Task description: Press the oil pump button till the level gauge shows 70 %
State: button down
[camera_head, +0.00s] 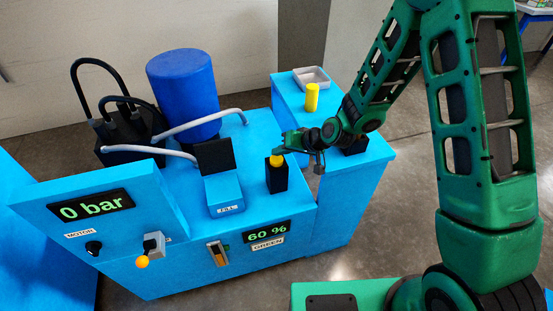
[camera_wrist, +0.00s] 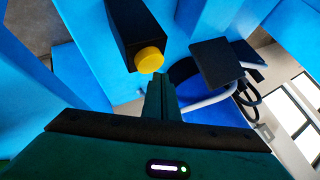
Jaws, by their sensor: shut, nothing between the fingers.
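A round yellow button (camera_head: 277,160) sits on top of a black box (camera_head: 277,179) on the blue machine. In the wrist view the same button (camera_wrist: 151,60) is just beyond my fingertips. My gripper (camera_head: 288,143) is shut and empty, its tips right at the button; I cannot tell whether they touch it. The shut fingers also show in the wrist view (camera_wrist: 161,84). The level display (camera_head: 266,232) on the machine's front reads 60 % in green. A small sight gauge (camera_head: 218,254) is to its left.
A blue drum (camera_head: 183,85) with grey hoses stands behind. A tilted black plate (camera_head: 214,156) stands left of the button box. A yellow cylinder (camera_head: 312,97) and grey tray (camera_head: 311,77) are on the side cabinet. Another display (camera_head: 91,206) reads 0 bar, above a yellow-knobbed lever (camera_head: 150,250).

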aim_at(280, 160)
jog(key=shift+f, duration=0.15)
jog(key=shift+f, duration=0.2)
jog(key=shift+f, duration=0.95)
dwell(1.2)
dwell(0.3)
jog(key=shift+r, duration=1.35)
jog(key=shift+r, duration=0.1)
jog(key=shift+r, duration=2.4)
